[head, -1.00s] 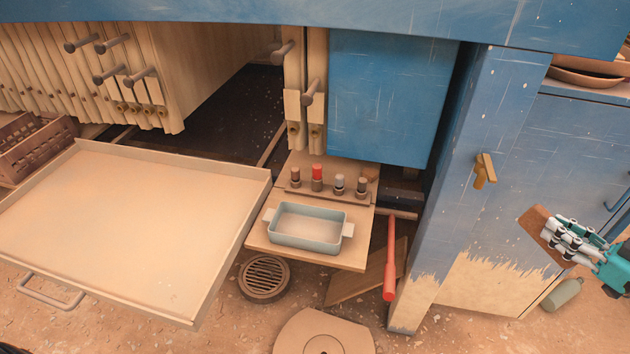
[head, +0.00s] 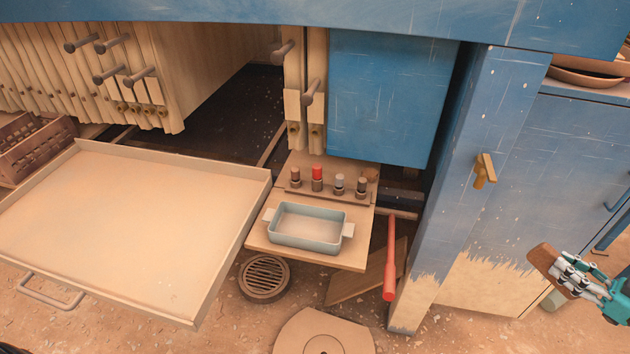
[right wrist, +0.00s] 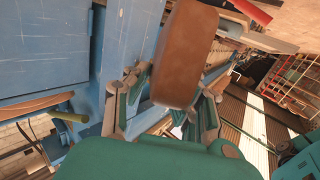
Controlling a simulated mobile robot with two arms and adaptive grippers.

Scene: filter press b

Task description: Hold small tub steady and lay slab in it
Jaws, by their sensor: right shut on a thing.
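The small tub (head: 306,228), pale blue with two light side handles, sits empty on a small wooden shelf (head: 328,258) in the head view. The brown slab (head: 543,260) is at the right of the head view, held by my right gripper (head: 574,274), well away from the tub. In the right wrist view the slab (right wrist: 185,52) stands out between the fingers of my right gripper (right wrist: 172,100), which are shut on it. My left gripper is not in view.
A large shallow tray (head: 130,230) lies left of the shelf. Several capped bottles (head: 317,178) stand behind the tub. A red-handled tool (head: 390,260) leans right of the shelf. A blue post (head: 460,180) stands between the shelf and my right gripper.

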